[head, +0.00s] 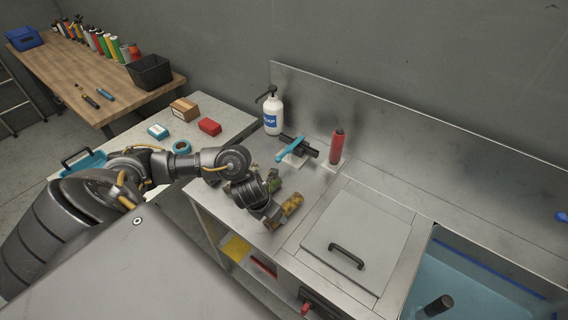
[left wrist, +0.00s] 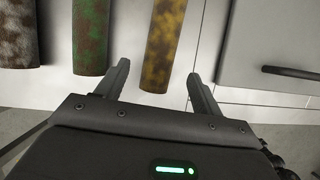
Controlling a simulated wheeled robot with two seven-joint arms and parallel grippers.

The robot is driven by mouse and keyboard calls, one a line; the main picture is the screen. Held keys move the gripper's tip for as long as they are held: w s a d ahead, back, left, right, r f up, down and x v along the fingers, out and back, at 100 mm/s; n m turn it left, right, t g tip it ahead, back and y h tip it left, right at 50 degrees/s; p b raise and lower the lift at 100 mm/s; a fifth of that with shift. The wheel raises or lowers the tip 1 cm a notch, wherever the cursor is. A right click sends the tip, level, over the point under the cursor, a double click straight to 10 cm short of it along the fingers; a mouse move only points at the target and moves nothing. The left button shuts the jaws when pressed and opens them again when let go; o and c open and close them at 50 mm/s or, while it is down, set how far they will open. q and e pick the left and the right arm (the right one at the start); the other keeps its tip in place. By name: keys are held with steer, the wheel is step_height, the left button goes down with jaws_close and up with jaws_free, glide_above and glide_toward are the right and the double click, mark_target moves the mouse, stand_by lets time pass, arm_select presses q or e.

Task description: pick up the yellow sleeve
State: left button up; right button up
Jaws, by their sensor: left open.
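The yellow sleeve (head: 288,209), mottled yellow and brown, lies on the steel counter, partly hidden by my left gripper in the head view. In the left wrist view the yellow sleeve (left wrist: 163,42) runs up the picture with its near end between the two fingers. My left gripper (left wrist: 158,72) is open, one finger on each side of that end, with gaps showing. I cannot tell how far above the counter the fingertips are. In the head view the left gripper (head: 272,213) is over the counter's left part. My right gripper is not in view.
In the left wrist view a green mottled sleeve (left wrist: 92,38) and a brown-white one (left wrist: 15,35) lie left of the yellow sleeve. A lid with a black handle (head: 346,256) is to its right. A soap bottle (head: 273,113) and a red bottle (head: 337,146) stand behind.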

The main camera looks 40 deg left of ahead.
mark_target(290, 204)
arm_select(q)
steer(key=shift+w+x, duration=0.15)
steer(key=shift+x, duration=1.2)
steer(key=shift+w+x, duration=0.15)
steer(key=shift+x, duration=1.2)
steer(key=shift+r, duration=0.1)
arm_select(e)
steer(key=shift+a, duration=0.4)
arm_select(q)
steer(key=c, duration=1.1)
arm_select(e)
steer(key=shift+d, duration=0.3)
arm_select(q)
steer(key=shift+r, duration=0.15)
